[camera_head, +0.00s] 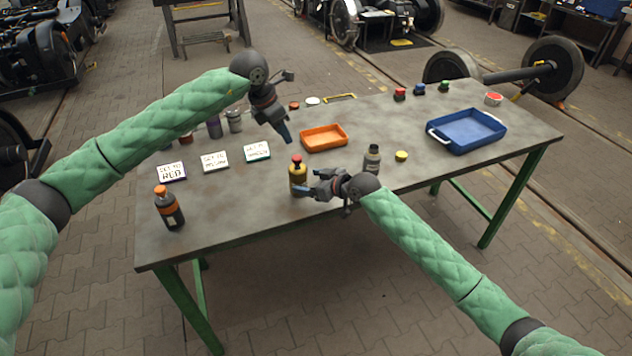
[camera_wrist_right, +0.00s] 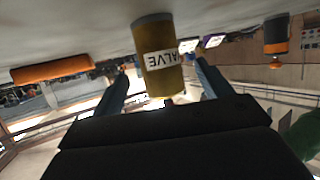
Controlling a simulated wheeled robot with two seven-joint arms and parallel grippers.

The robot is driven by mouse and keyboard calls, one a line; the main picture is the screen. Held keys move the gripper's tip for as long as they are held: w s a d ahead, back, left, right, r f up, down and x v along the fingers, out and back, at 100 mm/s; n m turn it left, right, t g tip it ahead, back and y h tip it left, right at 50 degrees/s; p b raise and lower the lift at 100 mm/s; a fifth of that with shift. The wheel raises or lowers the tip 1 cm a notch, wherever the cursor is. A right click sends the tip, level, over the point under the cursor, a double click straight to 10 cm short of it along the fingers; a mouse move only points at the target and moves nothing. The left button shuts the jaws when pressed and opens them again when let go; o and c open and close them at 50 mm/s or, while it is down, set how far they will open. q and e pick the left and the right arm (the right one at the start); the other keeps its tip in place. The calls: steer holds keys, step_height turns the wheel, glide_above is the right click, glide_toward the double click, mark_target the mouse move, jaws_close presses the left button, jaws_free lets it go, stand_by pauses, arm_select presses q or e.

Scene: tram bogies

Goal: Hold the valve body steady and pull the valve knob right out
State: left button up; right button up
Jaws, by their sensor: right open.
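The valve (camera_head: 298,178) stands upright near the middle of the table, with a yellow body and a red knob on top. In the right wrist view the labelled valve body (camera_wrist_right: 160,72) appears upside down, between the two fingers; its knob is hidden there. My right gripper (camera_head: 308,186) is open, low at the valve, with a finger on either side of the body and gaps visible. My left gripper (camera_head: 287,136) is above and behind the valve, pointing down, apart from the knob. Its finger gap cannot be made out.
An orange tray (camera_head: 324,146) lies behind the valve and a grey bottle (camera_head: 372,160) stands to its right. A dark bottle with an orange cap (camera_head: 168,208) is at the left. Cards (camera_head: 215,161) stand behind it. A blue tray (camera_head: 466,141) is at the right.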

mark_target(296, 157)
steer(key=shift+x, duration=2.8)
steer(key=c, duration=1.1)
arm_select(q)
steer(key=o, duration=0.3)
steer(key=shift+o, duration=0.3)
steer(key=shift+a+r+m+h, duration=0.35)
steer(key=shift+a+r, duration=0.25)
steer(key=shift+r, duration=0.2)
steer(key=x, duration=1.1)
steer(key=shift+d+f, duration=0.1)
steer(key=shift+f, duration=0.25)
steer(key=shift+c, duration=0.4)
steer(key=c, duration=1)
arm_select(e)
steer(key=shift+f, duration=0.1)
